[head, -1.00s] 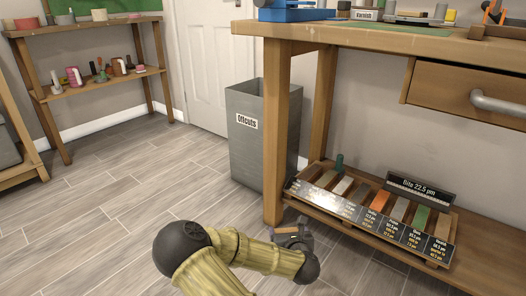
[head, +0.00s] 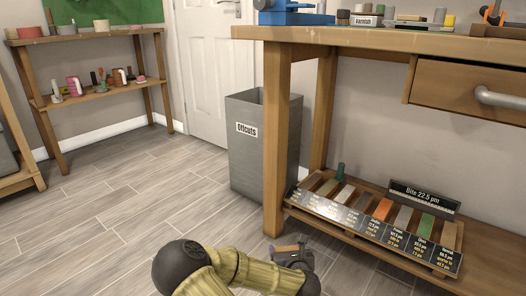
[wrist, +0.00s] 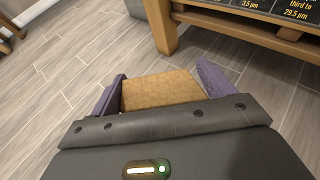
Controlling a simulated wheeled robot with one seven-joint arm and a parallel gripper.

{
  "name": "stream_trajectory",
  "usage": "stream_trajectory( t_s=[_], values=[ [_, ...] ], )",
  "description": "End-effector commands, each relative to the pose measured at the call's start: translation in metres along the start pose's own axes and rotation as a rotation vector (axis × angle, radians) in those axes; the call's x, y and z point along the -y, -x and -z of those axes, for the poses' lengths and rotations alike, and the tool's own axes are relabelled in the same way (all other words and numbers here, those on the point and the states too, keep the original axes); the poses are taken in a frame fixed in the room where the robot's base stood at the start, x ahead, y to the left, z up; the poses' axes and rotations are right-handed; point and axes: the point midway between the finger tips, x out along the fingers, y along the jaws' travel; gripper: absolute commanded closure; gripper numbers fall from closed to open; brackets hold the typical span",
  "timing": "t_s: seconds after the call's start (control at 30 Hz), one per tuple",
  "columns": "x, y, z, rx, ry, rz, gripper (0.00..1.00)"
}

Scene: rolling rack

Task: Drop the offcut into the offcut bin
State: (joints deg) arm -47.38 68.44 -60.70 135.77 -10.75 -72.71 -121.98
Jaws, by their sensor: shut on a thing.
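The offcut (wrist: 160,91) is a light brown wooden block in the wrist view. My gripper (wrist: 162,90) is shut on it, with a purple finger on each side. In the head view my gripper (head: 291,250) is low at the bottom middle, in front of the workbench leg, and the offcut is hard to make out there. The offcut bin (head: 258,160) is a tall grey box labelled "Offcuts", open at the top. It stands on the floor behind and left of the bench leg. My gripper is apart from it and lower than its rim. The bin's inside is mostly hidden.
The workbench leg (head: 274,140) stands between my gripper and part of the bin. A low shelf (head: 385,235) with several coloured samples is at the right. A shelf unit (head: 100,90) stands at the far left. The floor (head: 120,190) left of the bin is clear.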

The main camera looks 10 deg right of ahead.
Motion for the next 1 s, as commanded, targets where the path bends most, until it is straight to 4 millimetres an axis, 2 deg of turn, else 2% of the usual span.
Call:
stream_trajectory(
  t_s=[0.23, 1.0],
  values=[
    [0.000, 0.003, -0.007, 0.001, 0.001, 0.000, 0.42],
    [-0.005, 0.034, -0.096, 0.002, 0.011, -0.005, 0.42]
  ],
)
